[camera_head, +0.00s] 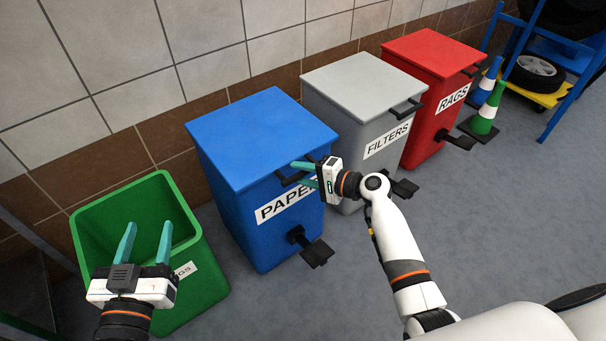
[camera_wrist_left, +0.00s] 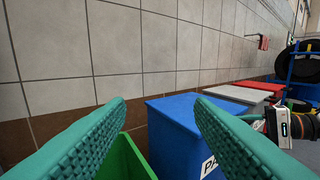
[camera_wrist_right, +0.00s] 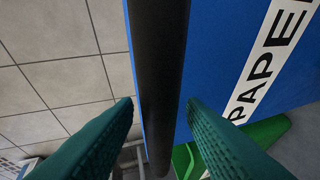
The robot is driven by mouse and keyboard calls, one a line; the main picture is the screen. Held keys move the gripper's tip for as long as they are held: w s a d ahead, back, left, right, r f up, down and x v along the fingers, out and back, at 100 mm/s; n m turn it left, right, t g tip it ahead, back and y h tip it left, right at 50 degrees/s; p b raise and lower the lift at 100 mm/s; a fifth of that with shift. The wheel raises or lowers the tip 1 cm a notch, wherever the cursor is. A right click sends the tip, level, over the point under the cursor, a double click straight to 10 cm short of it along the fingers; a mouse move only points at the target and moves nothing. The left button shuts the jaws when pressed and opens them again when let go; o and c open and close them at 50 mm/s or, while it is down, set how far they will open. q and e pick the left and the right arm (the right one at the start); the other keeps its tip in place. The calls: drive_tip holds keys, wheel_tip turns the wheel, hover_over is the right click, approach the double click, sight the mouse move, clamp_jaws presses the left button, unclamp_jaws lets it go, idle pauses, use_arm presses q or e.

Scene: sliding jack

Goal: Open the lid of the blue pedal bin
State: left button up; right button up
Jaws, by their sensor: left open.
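The blue pedal bin (camera_head: 240,218), labelled PAPER, stands in the middle left with its lid (camera_head: 258,133) down. A black handle (camera_head: 288,180) sticks out at the lid's front, and a black pedal (camera_head: 314,252) is low on the front. My right gripper (camera_head: 304,174) is at the handle. In the right wrist view the black handle bar (camera_wrist_right: 160,60) runs between its fingers; I cannot tell whether they press on it. My left gripper (camera_head: 145,240) is open and empty above the green bin, left of the blue bin, which also shows in the left wrist view (camera_wrist_left: 180,140).
An open green bin (camera_head: 205,275) stands left of the blue one. A grey FILTERS bin (camera_head: 350,130) and a red RAGS bin (camera_head: 425,110) stand to its right, lids down. A tiled wall is behind. Cones (camera_head: 484,118) and a blue tyre rack are at far right. Floor in front is clear.

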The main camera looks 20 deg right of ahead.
clamp_jaws()
idle(0.3)
